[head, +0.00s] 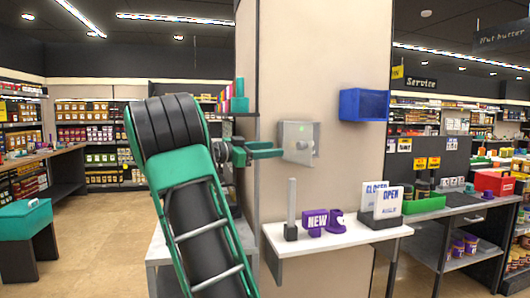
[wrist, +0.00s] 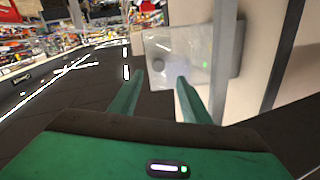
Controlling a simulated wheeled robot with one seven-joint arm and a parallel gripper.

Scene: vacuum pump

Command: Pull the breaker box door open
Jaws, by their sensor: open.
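The breaker box (head: 298,143) is a small grey box on the pale pillar, with a green light on its front and a small knob-like part low on it. Its door looks shut or nearly so; I cannot tell if there is a gap. In the wrist view its pale front (wrist: 180,48) lies beyond my fingers, with the green light near the right finger. My gripper (head: 277,149) points at the box from the left, its green fingers close to the box's left edge. In the wrist view my gripper (wrist: 160,75) has its two fingers apart with nothing between them. Contact with the door is unclear.
A blue open box (head: 363,105) is on the pillar to the right. A teal object (head: 239,98) stands to the upper left.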

